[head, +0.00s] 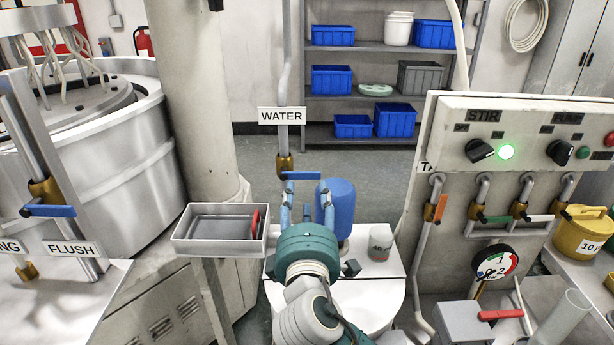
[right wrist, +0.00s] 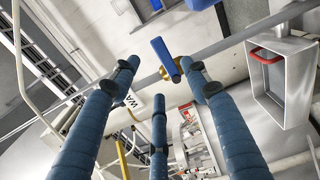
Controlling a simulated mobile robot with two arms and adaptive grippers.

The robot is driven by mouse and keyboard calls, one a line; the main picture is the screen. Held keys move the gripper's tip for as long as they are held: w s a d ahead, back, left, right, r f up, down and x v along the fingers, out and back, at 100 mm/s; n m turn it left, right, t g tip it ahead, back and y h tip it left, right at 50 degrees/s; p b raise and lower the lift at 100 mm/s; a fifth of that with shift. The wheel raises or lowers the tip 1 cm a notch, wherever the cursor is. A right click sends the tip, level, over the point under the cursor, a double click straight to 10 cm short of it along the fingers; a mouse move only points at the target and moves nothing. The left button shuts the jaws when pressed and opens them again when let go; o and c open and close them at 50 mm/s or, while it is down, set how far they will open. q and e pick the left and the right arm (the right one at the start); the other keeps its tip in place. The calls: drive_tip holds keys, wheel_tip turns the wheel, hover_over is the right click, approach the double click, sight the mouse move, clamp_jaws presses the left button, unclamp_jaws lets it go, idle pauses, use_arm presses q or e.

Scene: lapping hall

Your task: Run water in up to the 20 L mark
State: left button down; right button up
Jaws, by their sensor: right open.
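The WATER sign (head: 282,115) hangs on a vertical pipe above a brass valve (head: 284,163) with a blue lever (head: 304,176). The lever sticks out to the right, across the pipe. My right gripper (head: 305,190) is open and empty, its blue fingers pointing at the lever. In the right wrist view the lever (right wrist: 164,55) and its brass body (right wrist: 173,72) lie just beyond and between the spread fingertips (right wrist: 160,78); I cannot tell whether they touch. No 20 L mark can be made out. My left gripper is not in view.
A grey tray (head: 190,246) with a red-handled item is left of my arm. A blue cylinder (head: 341,205) and a 40 µm cup (head: 379,243) stand close right. The control panel (head: 450,150), several valves and a dial gauge (head: 495,263) are further right. A FLUSH valve lever (head: 48,211) is left.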

sight(307, 174)
drive_tip(key=w+p, duration=0.1)
drive_tip(key=w, duration=0.6)
drive_tip(key=shift+w+p, duration=0.4)
clamp_jaws()
